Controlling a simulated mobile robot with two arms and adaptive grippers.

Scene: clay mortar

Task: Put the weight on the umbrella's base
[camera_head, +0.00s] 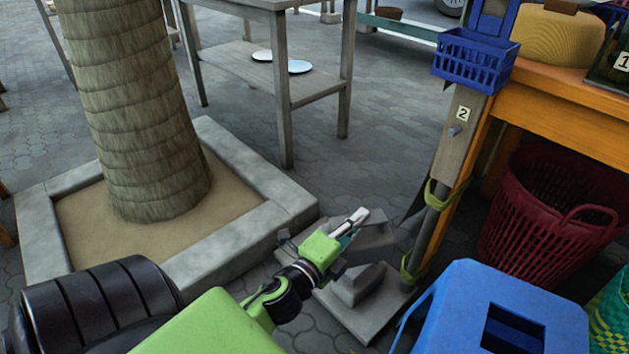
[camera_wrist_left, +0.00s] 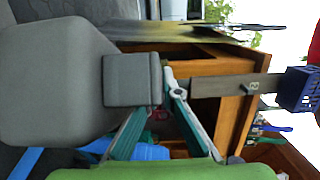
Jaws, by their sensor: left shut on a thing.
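The weight (camera_head: 374,241) is a grey block in the head view. It fills the left of the left wrist view (camera_wrist_left: 60,80), where a smaller square part sticks out toward the fingertips. My left gripper (camera_head: 354,224), green with metal fingers, is shut on it; its fingers also show in the wrist view (camera_wrist_left: 158,98). The umbrella's base (camera_head: 372,325) is a flat grey slab on the paving with a raised grey block (camera_head: 357,286) on it. The held weight overlaps the back of the base in the picture; whether they touch is unclear. My right gripper is out of view.
A pole (camera_head: 432,215) with yellow-green straps stands right of the base, beside an orange wooden table (camera_head: 555,95). A blue stool (camera_head: 500,310) and red basket (camera_head: 550,210) stand at right. A stone planter edge (camera_head: 235,245) lies close on the left.

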